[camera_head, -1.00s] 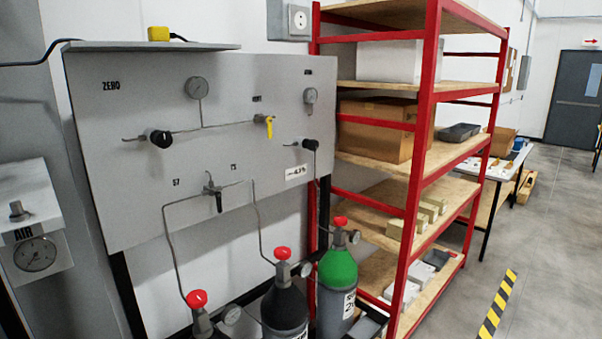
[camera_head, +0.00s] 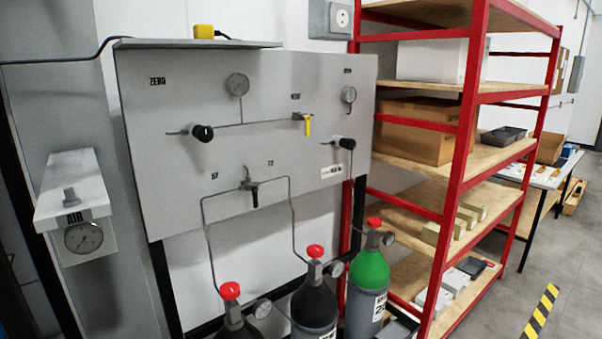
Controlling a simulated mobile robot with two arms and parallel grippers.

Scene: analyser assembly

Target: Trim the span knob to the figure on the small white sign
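A grey gas panel (camera_head: 175,190) fills the left middle of the view. A small white sign (camera_head: 332,171) sits at its lower right; its print is too small to read. A black knob (camera_head: 202,133) sits on the left, near the label ZERO. Another black knob (camera_head: 346,143) sits on the right, just above the white sign; I cannot read a SPAN label for it. A yellow-handled valve (camera_head: 307,124) and a black-handled valve (camera_head: 254,192) are between them. Round gauges (camera_head: 238,85) and (camera_head: 349,95) are above. Neither gripper is in view.
Gas cylinders with red caps stand below the panel, one with a green shoulder (camera_head: 369,272). A box with an AIR gauge (camera_head: 84,238) is at left. A red-framed shelf (camera_head: 463,150) stands close on the right. Open floor (camera_head: 500,310) lies at lower right.

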